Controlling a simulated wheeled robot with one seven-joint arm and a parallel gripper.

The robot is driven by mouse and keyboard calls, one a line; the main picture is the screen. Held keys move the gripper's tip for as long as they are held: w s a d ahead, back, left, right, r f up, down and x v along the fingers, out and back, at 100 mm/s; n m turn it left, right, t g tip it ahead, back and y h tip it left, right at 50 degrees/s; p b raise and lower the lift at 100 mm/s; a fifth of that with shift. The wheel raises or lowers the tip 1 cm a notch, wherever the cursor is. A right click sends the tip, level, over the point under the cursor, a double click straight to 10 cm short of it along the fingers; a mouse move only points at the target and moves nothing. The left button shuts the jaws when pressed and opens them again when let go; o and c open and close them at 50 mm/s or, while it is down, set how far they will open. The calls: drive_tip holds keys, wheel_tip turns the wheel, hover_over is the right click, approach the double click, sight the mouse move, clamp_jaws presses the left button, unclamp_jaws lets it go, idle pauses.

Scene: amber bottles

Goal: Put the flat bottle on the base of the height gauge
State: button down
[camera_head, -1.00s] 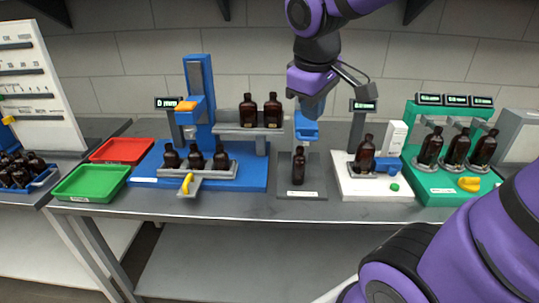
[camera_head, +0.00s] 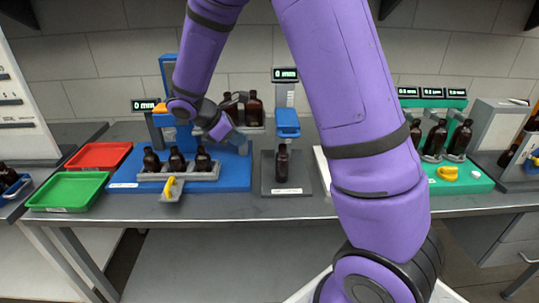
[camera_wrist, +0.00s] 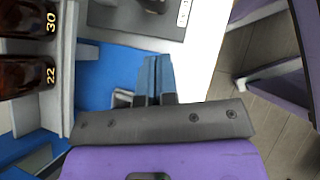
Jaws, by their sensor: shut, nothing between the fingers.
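The height gauge has a grey base (camera_head: 268,187), a blue slider (camera_head: 287,122) and a display (camera_head: 285,75) that seems to read 0 mm. A dark amber bottle (camera_head: 281,165) stands upright on the base, apart from the slider above. It looks narrow, but I cannot tell for sure that it is the flat one. My gripper (camera_wrist: 156,62) is shut and empty, its two blue fingers together in the wrist view. The grey base also shows in the wrist view (camera_wrist: 120,15).
The blue station (camera_head: 235,178) carries several bottles in a front holder (camera_head: 205,174) and more on a raised shelf. Bottles marked 30 (camera_wrist: 22,18) and 22 (camera_wrist: 25,75) are close left of my gripper. Red (camera_head: 98,156) and green (camera_head: 65,192) trays lie left. My arm hides the white station.

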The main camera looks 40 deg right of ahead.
wheel_tip(320, 180, down, 2)
drive_tip(key=w+n, duration=0.1)
approach(279, 156)
wheel_tip(279, 156, down, 6)
drive_tip(key=d, duration=0.2)
drive_tip(key=shift+s+d+h, duration=0.2)
drive_tip(key=shift+d+h, duration=0.1)
drive_tip(key=shift+d, duration=0.4)
drive_tip(key=shift+s+d, duration=0.15)
drive_tip(key=shift+d, duration=0.7)
